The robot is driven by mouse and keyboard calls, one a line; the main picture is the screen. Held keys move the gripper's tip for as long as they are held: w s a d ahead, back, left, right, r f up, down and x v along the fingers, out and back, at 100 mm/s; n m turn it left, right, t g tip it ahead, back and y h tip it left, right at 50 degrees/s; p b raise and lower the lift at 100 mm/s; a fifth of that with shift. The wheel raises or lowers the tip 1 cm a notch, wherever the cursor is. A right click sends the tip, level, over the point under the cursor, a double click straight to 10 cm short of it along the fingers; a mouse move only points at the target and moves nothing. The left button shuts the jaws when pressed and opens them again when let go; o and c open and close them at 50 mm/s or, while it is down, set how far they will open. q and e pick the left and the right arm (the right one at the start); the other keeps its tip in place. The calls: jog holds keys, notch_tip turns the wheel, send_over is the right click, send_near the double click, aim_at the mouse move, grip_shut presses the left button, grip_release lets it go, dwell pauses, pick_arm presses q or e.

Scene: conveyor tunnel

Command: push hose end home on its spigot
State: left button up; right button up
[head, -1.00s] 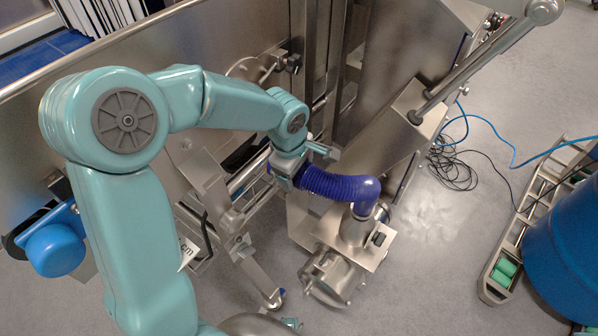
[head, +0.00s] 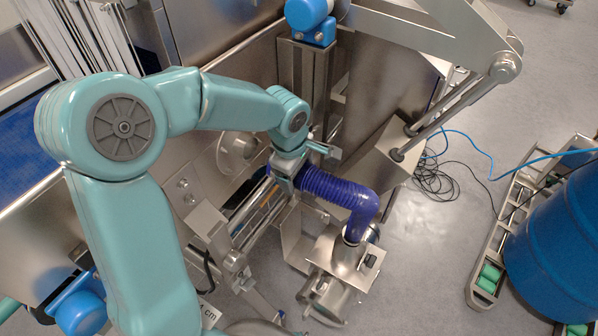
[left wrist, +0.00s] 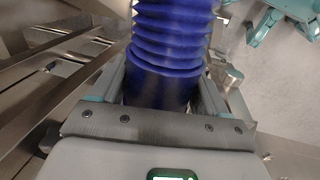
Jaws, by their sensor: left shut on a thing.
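The ribbed blue-violet hose (head: 338,190) runs from my left gripper (head: 288,172) to the right and bends down to a metal fitting (head: 345,255) on a steel unit near the floor. My left gripper is shut on the hose near its end, beside the steel machine. In the left wrist view, the smooth hose cuff (left wrist: 158,90) sits between the two fingers, with the ribbed part above it. I cannot make out the spigot; the gripper and arm may hide it.
The steel machine frame (head: 318,80) stands close behind the gripper. A blue drum (head: 555,235) and a rack (head: 500,245) stand at the right. A blue cable (head: 470,142) and black cables (head: 432,182) lie on the floor. Open grey floor lies between them and the steel unit.

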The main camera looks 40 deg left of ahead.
pick_arm(q)
jog(key=shift+a+r, duration=0.15)
jog(key=shift+r, duration=0.3)
jog(key=a+p, duration=0.2)
jog(key=a, duration=0.3)
jog(key=shift+s+p, duration=0.3)
jog(key=shift+p, duration=0.1)
jog(key=shift+a+f, duration=0.15)
jog(key=shift+a, duration=0.15)
jog(key=shift+a, duration=0.15)
jog(key=shift+s+a, duration=0.15)
jog(key=shift+a, duration=0.9)
jog(key=shift+s+a, duration=0.1)
jog(key=shift+a, duration=0.95)
jog(key=o, duration=1.5)
jog(key=shift+d, duration=0.1)
